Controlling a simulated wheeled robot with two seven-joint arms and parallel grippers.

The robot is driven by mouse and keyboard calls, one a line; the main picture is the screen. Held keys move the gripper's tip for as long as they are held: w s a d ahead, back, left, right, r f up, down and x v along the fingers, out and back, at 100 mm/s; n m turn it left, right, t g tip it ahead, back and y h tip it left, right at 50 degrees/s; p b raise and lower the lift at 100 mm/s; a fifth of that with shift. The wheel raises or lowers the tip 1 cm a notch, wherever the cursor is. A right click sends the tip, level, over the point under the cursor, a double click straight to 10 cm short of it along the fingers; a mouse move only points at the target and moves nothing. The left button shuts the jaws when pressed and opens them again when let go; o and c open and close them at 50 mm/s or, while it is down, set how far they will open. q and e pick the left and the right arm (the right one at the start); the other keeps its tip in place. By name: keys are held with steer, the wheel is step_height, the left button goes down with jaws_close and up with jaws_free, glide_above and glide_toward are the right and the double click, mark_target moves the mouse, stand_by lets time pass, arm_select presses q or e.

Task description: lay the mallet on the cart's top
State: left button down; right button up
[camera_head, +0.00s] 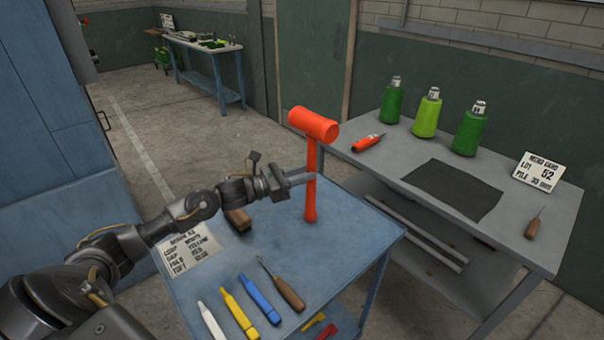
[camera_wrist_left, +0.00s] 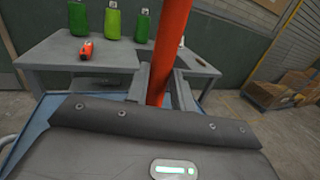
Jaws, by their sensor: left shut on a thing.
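The orange-red mallet (camera_head: 312,150) is upright over the blue cart's top (camera_head: 350,240), head up and handle down. My left gripper (camera_head: 305,178) is shut on its handle, about midway along it. In the left wrist view the handle (camera_wrist_left: 170,50) stands between the two fingers (camera_wrist_left: 158,88). The handle's lower end is close above or touching the cart's top; I cannot tell which. My right gripper is in neither view.
A grey table (camera_head: 400,155) with green cones of thread stands at right. The cart's right part is clear.

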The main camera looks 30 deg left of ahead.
arm_select(q)
steer(key=c, duration=1.2)
jaws_free()
steer(key=shift+b+v, duration=1.75)
steer(key=shift+v, duration=4.3)
steer(key=shift+r, duration=0.15)
